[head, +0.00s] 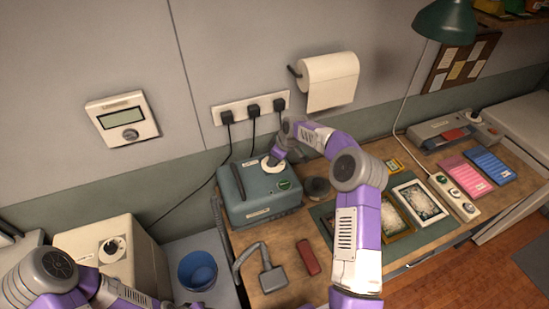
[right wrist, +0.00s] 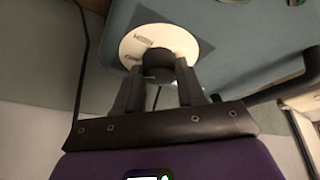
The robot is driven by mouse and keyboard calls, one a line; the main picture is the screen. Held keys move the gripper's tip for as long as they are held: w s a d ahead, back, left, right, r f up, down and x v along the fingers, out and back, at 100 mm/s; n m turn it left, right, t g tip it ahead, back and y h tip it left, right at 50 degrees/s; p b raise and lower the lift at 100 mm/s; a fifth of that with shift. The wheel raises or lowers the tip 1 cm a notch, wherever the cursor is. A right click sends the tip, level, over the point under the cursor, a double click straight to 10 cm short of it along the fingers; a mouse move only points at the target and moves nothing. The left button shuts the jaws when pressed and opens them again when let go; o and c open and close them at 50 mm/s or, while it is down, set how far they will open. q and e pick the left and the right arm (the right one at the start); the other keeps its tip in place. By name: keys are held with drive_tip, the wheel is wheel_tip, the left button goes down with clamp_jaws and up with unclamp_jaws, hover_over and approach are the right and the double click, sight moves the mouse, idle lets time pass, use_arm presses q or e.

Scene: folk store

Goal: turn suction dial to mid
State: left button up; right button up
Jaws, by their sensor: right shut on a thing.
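A teal box (head: 258,201) with a hose stands on the workbench against the wall. On its top is a dial with a round white marked plate (head: 266,164), and the plate also shows in the right wrist view (right wrist: 140,38). My right gripper (head: 274,158) reaches down onto this dial. In the right wrist view, my right gripper (right wrist: 158,82) is shut on the dark dial knob (right wrist: 157,66), one finger on each side. The knob's pointer is hard to make out, so I cannot tell its setting. My left arm shows at the lower left, but its gripper is out of view.
A grey hose nozzle (head: 271,277) and a red block (head: 308,258) lie in front of the box. A round dark tin (head: 317,187) stands to its right. Framed pictures (head: 420,204) lie further right. Plugs and cords (head: 253,109) hang behind the box.

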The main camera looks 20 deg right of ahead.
sight(281, 168)
drive_tip(key=o, duration=1)
drive_tip(key=shift+o, duration=0.2)
drive_tip(key=v, duration=0.7)
drive_tip(key=shift+r, duration=0.3)
drive_tip(key=shift+d, duration=0.1)
